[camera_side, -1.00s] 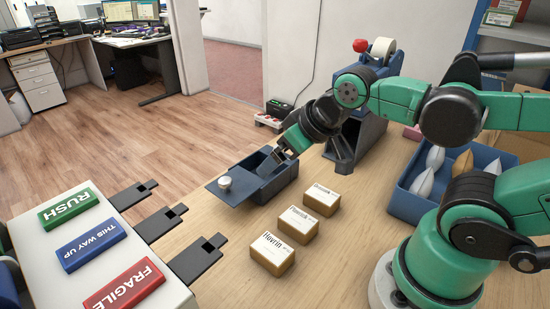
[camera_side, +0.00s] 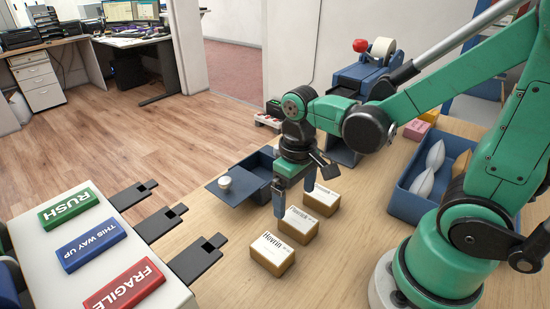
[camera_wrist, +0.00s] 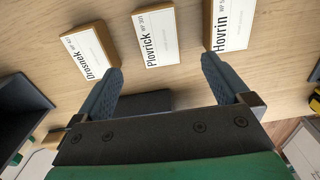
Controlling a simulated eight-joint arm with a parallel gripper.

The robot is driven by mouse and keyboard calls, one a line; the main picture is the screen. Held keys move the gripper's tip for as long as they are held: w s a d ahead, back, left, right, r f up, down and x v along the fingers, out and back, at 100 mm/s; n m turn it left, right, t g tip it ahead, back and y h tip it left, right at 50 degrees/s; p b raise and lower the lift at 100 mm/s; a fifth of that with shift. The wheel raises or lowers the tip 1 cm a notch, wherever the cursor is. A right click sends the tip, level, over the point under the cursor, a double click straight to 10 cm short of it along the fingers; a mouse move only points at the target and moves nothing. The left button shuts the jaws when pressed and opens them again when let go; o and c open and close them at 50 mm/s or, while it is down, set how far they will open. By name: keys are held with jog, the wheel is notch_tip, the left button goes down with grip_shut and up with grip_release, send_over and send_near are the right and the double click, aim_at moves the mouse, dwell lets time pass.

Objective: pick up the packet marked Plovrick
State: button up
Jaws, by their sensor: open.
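The Plovrick packet (camera_side: 300,224), a small brown box with a white label, lies between two similar packets on the wooden counter. Its label reads clearly in the wrist view (camera_wrist: 155,37). My gripper (camera_side: 295,199) is open, empty and pointing down, above the row near the Plovrick and Drosnak packets. In the wrist view, the Plovrick packet shows ahead, between the lines of the two fingers (camera_wrist: 162,67), not gripped.
A blue box (camera_side: 276,190) with its lid to the left and a white round item (camera_side: 225,182) stands left of the packets. A blue tray (camera_side: 403,205) of pouches is right. Black forked brackets (camera_side: 196,262) project at the left. Counter in front of the tray is clear.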

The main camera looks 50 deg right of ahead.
aim_at(294, 216)
jog(key=shift+f, duration=2.55)
jog(key=c, duration=1.4)
jog(key=shift+r, duration=0.2)
jog(key=shift+c, duration=0.2)
